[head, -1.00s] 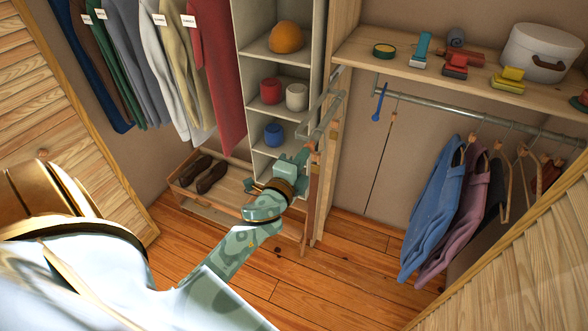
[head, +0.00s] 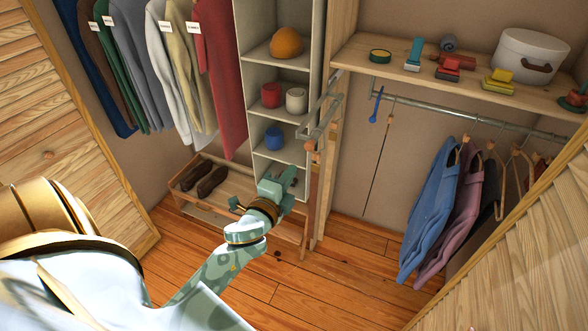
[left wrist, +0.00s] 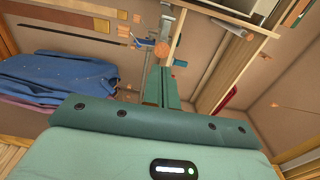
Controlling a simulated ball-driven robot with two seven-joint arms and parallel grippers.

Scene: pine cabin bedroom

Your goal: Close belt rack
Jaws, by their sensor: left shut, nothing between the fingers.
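The belt rack (head: 325,117) is a grey metal pull-out frame on the wooden divider between the shelf tower and the hanging bay. It sticks out toward me, with brown belts (head: 315,185) hanging from its front end. My left gripper (head: 290,182) is shut and empty, just below and left of the rack's front end and apart from it in the head view. The left wrist view shows its closed fingers (left wrist: 161,84) pointing toward the rack area, with a round orange-brown end (left wrist: 190,51) beyond. My right gripper is not in view.
A shelf tower (head: 246,110) holds a hat and cups. A low shoe rack (head: 235,205) stands left of my gripper. Clothes hang at left and right. A shelf (head: 400,68) at right holds small items and a white box (head: 530,55). Louvred doors flank the closet; the floor is clear.

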